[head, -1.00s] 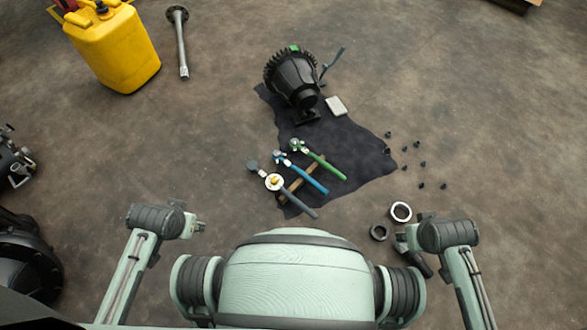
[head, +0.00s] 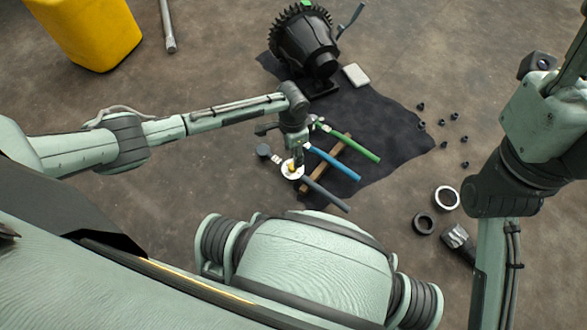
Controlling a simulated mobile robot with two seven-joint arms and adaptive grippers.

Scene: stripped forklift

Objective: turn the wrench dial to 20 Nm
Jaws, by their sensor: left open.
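Three wrenches lie side by side, with a grey-handled one (head: 325,194) nearest me, then a blue one (head: 335,163) and a green one (head: 355,145). The grey one carries a round white dial (head: 286,173) with a yellow centre. My left gripper (head: 295,160) points down right at this dial, open, and partly covers it. I cannot tell whether the fingers touch the yellow centre. The dial's marks are too small to read. My right arm stands at the right edge, and its gripper does not show.
The wrenches rest across a wooden strip (head: 340,144) by a dark cloth (head: 385,140). Behind are a black geared housing (head: 305,42) and a pale block (head: 356,75). Several small bolts, a light ring (head: 446,198) and a dark ring (head: 423,223) lie right. A yellow canister (head: 85,30) stands back left.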

